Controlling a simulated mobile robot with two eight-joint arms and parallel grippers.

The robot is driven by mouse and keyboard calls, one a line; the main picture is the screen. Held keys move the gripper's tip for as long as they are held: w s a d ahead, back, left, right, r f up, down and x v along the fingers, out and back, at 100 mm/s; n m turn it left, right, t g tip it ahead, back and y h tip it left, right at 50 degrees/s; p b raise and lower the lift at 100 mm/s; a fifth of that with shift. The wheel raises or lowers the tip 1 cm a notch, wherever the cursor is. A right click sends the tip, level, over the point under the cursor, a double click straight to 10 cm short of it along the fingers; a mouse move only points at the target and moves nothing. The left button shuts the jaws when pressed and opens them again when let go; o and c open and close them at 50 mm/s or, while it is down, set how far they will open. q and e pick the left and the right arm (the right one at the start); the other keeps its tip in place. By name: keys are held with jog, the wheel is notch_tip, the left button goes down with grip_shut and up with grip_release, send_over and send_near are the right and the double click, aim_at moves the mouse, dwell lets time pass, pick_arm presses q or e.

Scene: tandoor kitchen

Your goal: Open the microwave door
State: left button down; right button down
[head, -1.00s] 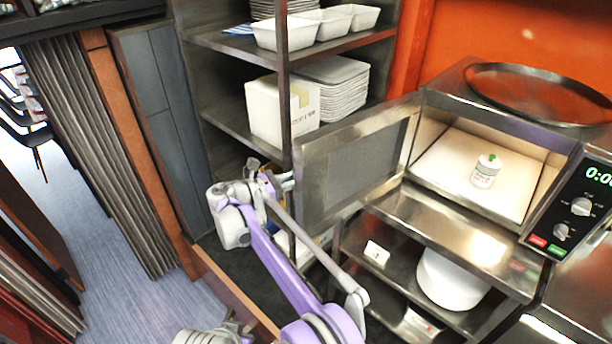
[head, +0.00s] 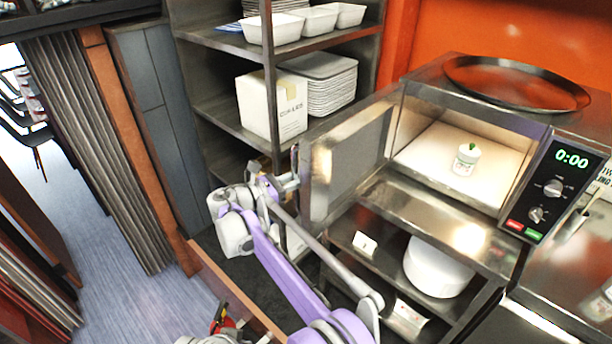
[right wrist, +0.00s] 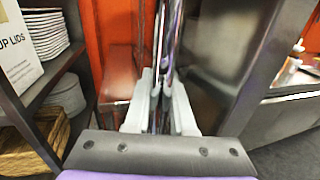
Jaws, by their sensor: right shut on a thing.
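The steel microwave (head: 470,205) stands at the right with its door (head: 345,165) wide open, swung out to the left. The lit cavity shows a small white jar with a green top (head: 466,160). My right gripper (head: 290,183) is at the door's free edge, shut on the upright door handle (head: 294,160). In the right wrist view the pale fingers (right wrist: 160,112) close around the shiny handle bar (right wrist: 168,45). At the bottom edge a grey mechanism (head: 212,338) may be part of my left arm; its jaws cannot be made out.
A dark shelf rack (head: 220,110) with a white box (head: 272,105), stacked plates (head: 325,85) and white trays (head: 272,28) stands close behind the door. A steel cart (head: 400,270) with a white round container (head: 437,268) is below. Open floor (head: 130,270) lies left.

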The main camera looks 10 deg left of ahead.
jog(key=shift+w, duration=0.1)
jog(key=c, duration=0.8)
grip_release()
jog(key=shift+o, duration=0.2)
jog(key=v, duration=1.1)
jog(key=shift+b, duration=0.45)
